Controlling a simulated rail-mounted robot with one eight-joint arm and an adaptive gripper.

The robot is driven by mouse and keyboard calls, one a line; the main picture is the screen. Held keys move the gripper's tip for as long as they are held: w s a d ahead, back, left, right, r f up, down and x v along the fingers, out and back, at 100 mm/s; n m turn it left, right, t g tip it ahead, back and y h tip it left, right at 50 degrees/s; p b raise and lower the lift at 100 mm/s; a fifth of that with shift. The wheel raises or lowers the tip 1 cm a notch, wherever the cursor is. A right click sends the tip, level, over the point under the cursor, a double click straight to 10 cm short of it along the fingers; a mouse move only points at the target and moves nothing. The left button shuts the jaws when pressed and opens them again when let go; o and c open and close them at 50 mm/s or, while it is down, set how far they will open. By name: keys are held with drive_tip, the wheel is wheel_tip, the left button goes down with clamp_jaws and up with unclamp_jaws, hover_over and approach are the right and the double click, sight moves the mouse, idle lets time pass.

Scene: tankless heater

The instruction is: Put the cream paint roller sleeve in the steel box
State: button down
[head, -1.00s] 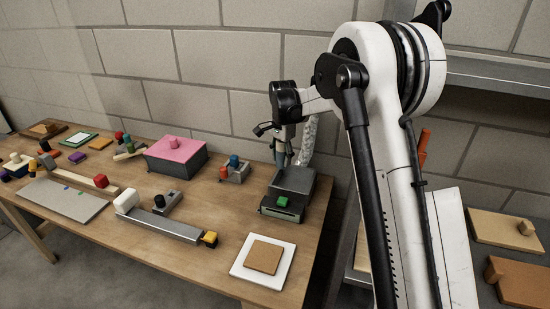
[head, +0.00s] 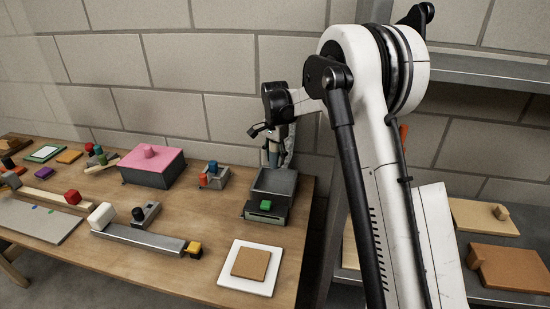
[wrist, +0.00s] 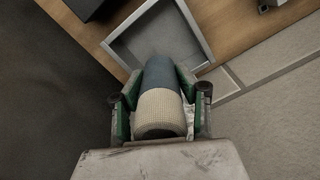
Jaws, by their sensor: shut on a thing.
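A cream roller sleeve (wrist: 160,110) with a blue-grey far part (wrist: 160,72) is held lengthwise between the green-lined fingers of my gripper (wrist: 158,100) in the wrist view. My gripper is shut on it. The open grey steel box (wrist: 192,22) lies just beyond the sleeve's far end, and the sleeve overlaps its near corner in the picture. In the head view my gripper (head: 274,150) is above the back of the box (head: 272,205), which has a green block on its front. The sleeve is small and partly hidden there.
A pink-topped box (head: 150,165), a small grey holder with red and blue pieces (head: 212,176) and a long grey bar (head: 140,236) stand left. A white tile with a brown square (head: 249,264) lies in front. A block wall is behind; shelves stand right.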

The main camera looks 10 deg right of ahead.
drive_tip(key=shift+f+b, duration=3.45)
drive_tip(key=shift+f, duration=2.15)
drive_tip(key=shift+f+b, duration=0.35)
drive_tip(key=shift+f, duration=0.15)
drive_tip(key=c, duration=1.2)
unclamp_jaws()
drive_tip(key=shift+o, duration=0.2)
wheel_tip(320, 180, up, 12)
drive_tip(key=shift+r, duration=0.1)
